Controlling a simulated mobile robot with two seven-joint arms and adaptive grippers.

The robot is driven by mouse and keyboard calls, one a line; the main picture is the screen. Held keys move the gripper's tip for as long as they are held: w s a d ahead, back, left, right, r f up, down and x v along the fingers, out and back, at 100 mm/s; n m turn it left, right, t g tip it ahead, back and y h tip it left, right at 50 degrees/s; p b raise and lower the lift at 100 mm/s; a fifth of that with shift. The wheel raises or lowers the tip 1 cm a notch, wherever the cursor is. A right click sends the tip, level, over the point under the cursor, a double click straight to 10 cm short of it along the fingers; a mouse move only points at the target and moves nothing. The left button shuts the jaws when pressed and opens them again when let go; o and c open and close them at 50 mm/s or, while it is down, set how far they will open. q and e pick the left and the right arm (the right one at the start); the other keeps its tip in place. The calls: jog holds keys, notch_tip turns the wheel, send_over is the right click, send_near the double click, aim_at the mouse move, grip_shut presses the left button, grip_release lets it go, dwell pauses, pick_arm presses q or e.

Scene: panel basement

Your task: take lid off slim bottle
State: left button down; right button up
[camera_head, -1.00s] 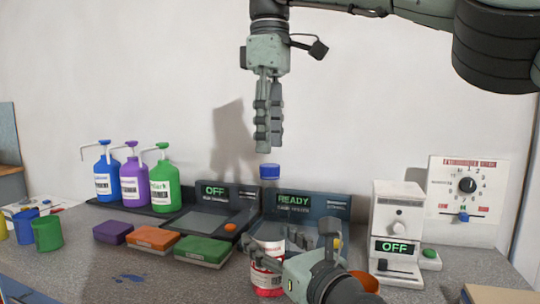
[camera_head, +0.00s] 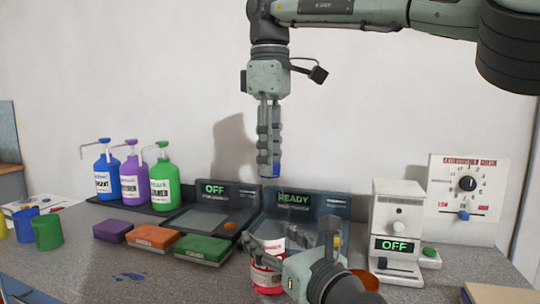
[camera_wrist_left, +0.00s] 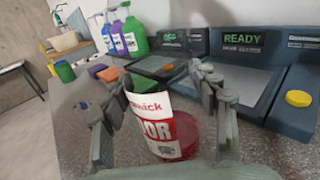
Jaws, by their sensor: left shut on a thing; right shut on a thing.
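The slim bottle (camera_head: 267,276) stands on the counter, with a white label and red contents low down. My left gripper (camera_head: 285,250) is shut around it from the right. In the left wrist view the bottle's label (camera_wrist_left: 150,120) and red lower part show between the fingers (camera_wrist_left: 165,105). The fingers hide most of the lid.
Three pump bottles (camera_head: 136,180) stand at the back left. Several coloured sponges (camera_head: 203,249) and cups (camera_head: 47,232) lie left of the bottle. A dark station reading READY (camera_head: 294,200) is behind it. A white device reading OFF (camera_head: 395,225) stands right.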

grip_shut()
jog(key=n, duration=0.7)
jog(key=shift+n, duration=0.4)
jog(key=n, duration=2.5)
jog(key=shift+n, duration=0.4)
jog(key=n, duration=0.7)
jog(key=shift+r+n, duration=0.1)
jog(key=shift+n, duration=0.2)
jog(key=n, duration=1.3)
jog(key=shift+r, duration=0.2)
